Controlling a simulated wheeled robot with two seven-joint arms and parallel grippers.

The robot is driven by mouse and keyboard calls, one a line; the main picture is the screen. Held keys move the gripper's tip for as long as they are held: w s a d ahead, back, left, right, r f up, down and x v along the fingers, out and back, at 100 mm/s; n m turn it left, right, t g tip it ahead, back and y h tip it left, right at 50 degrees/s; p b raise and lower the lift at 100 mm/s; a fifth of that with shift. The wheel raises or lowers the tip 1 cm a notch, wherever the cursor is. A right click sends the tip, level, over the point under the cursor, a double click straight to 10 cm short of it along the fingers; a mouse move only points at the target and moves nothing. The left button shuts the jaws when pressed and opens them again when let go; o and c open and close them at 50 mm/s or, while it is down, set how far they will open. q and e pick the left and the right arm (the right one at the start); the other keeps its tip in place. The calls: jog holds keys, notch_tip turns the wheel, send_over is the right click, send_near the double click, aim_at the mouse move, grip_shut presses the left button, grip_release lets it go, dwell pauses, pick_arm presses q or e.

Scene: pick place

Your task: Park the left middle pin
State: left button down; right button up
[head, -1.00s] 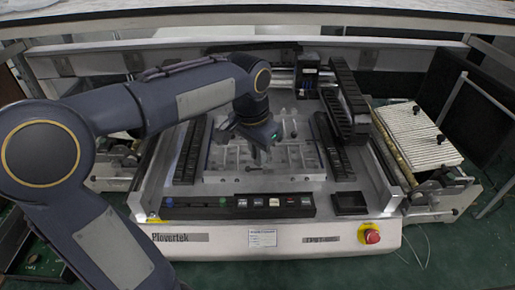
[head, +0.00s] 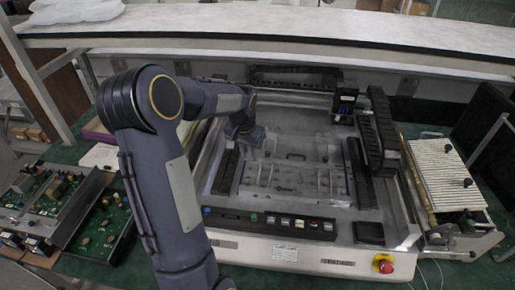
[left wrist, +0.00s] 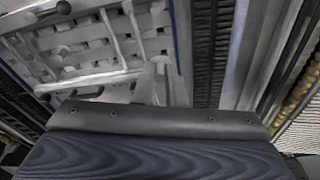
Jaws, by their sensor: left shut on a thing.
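My left gripper (head: 246,138) is at the back left of the machine bed, beyond the left rear of the pale slotted fixture plate (head: 290,183). It also shows in the left wrist view (left wrist: 164,82), with its fingers close together. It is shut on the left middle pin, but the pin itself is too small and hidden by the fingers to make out. Whether the held pin touches anything below cannot be told. My right gripper is not in view.
A dark ribbed rail (head: 224,172) stands left of the plate. Tall black cable chains (head: 380,135) and a black box (head: 345,105) stand at the back right. A control strip (head: 270,222) and a red button (head: 385,266) are at the front.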

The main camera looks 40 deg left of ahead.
pick_arm(q)
jog(key=shift+d+f+b, duration=0.1)
jog(key=shift+f+b, duration=2.25)
jog(key=shift+f, duration=0.95)
jog(key=shift+f+b, duration=0.65)
jog(key=shift+f, duration=0.15)
jog(key=c, duration=1.4)
grip_release()
jog(key=shift+c, duration=0.5)
jog(key=shift+c, duration=1.3)
